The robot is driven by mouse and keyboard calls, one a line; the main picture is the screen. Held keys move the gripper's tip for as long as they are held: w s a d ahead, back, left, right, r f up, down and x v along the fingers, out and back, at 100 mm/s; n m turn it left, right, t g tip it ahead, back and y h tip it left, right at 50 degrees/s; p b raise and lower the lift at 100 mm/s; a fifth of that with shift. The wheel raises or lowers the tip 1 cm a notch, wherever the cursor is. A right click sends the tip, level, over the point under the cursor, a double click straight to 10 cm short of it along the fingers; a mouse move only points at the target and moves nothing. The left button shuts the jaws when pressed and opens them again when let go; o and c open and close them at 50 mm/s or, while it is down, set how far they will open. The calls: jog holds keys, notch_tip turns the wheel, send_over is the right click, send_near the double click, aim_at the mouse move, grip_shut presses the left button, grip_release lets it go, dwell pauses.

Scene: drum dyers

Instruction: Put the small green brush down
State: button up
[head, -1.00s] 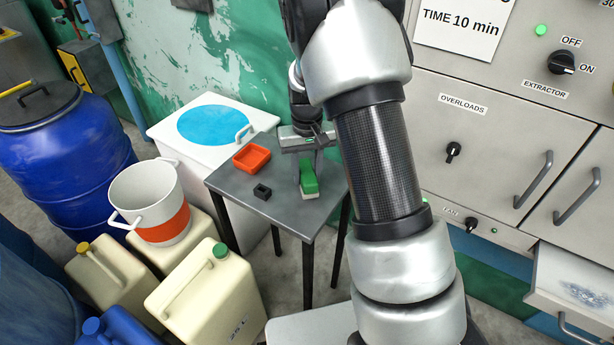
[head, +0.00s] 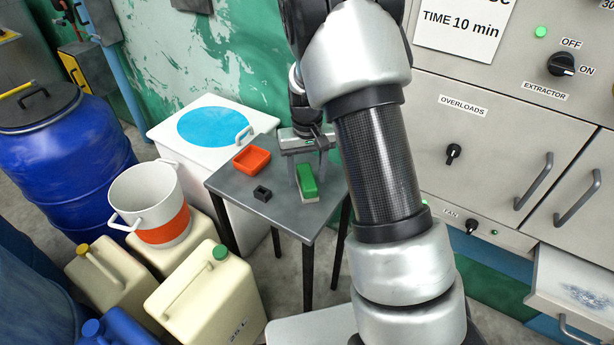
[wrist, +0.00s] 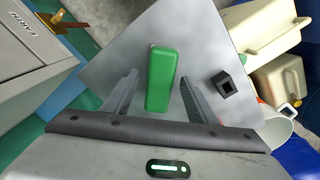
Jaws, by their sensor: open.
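The small green brush (head: 307,183) has a green top and a pale underside. It lies on the small grey table (head: 234,183), near the table's right side. My gripper (head: 306,168) is just above the table at the brush. In the wrist view, the brush (wrist: 161,78) lies between the two spread fingers of my gripper (wrist: 157,88), with a gap on each side. The fingers are open and do not hold it.
An orange tray (head: 252,160) and a small black square holder (head: 262,193) are on the table left of the brush. A white bin with a blue circle (head: 165,130) stands behind. Jerrycans (head: 205,300) and a white bucket (head: 147,205) stand at the left. Grey cabinets (head: 500,150) are at the right.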

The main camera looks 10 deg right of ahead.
aim_at(307, 176)
notch_tip(307, 176, up, 12)
jog(key=f+p, duration=0.1)
jog(key=p, duration=0.1)
jog(key=s+r+t, duration=0.3)
jog(key=s+r, duration=0.8)
jog(key=r, duration=0.3)
jog(key=s+r+t, duration=0.2)
jog(key=s, duration=1.2)
jog(key=shift+r+t, duration=0.3)
jog(key=shift+r, duration=0.05)
